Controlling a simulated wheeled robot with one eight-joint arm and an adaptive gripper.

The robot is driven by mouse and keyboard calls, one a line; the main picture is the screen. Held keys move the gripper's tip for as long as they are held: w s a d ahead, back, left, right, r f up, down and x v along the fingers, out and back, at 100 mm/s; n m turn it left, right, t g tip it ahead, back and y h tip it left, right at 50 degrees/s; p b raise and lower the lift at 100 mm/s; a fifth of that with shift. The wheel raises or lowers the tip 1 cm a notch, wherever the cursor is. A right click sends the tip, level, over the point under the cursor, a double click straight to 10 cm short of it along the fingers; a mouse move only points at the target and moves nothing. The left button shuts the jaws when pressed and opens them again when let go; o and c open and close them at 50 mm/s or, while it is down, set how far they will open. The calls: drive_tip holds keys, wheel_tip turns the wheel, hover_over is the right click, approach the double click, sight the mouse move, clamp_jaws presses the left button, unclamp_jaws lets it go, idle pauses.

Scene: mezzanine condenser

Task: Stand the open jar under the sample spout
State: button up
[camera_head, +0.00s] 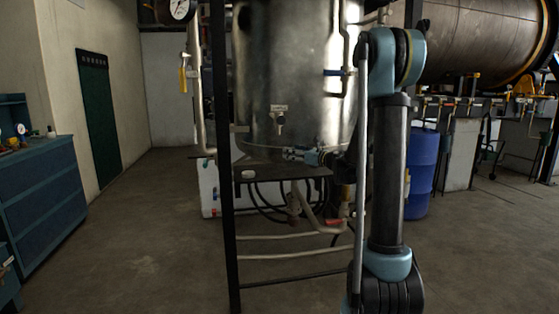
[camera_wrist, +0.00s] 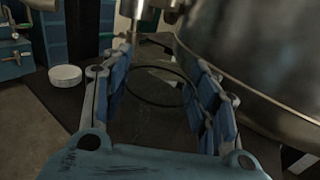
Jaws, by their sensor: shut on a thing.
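My gripper (camera_wrist: 165,80) has its blue-padded fingers on both sides of a clear open glass jar (camera_wrist: 158,100), shut on it. The jar's round dark rim shows between the fingers. In the head view my gripper (camera_head: 296,154) is low in front of the steel tank, and the jar is too faint to make out there. The sample spout (camera_head: 279,120) is on the tank front under a small label. In the wrist view a metal spout (camera_wrist: 135,12) shows at the top, just beyond the jar's rim; I cannot tell whether the jar is directly below it.
A dark shelf (camera_head: 262,172) lies below the tank (camera_head: 285,70). A white round lid (camera_wrist: 65,75) rests on its left part; it also shows in the head view (camera_head: 248,174). A black post (camera_head: 222,200) stands at left. The tank wall curves close to my gripper's right finger.

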drive_tip(key=shift+w+a+f, duration=0.6)
drive_tip(key=shift+w+a, duration=0.4)
drive_tip(key=shift+a, duration=0.2)
drive_tip(key=shift+w+a+f, duration=0.6)
drive_tip(key=shift+w+a, duration=0.45)
drive_tip(key=shift+a, duration=0.2)
drive_tip(key=shift+w+a+f, duration=0.6)
drive_tip(key=shift+w+a, duration=0.4)
drive_tip(key=shift+a, duration=0.2)
drive_tip(key=o, duration=1.3)
drive_tip(key=shift+c, duration=0.2)
drive_tip(key=shift+d, duration=0.1)
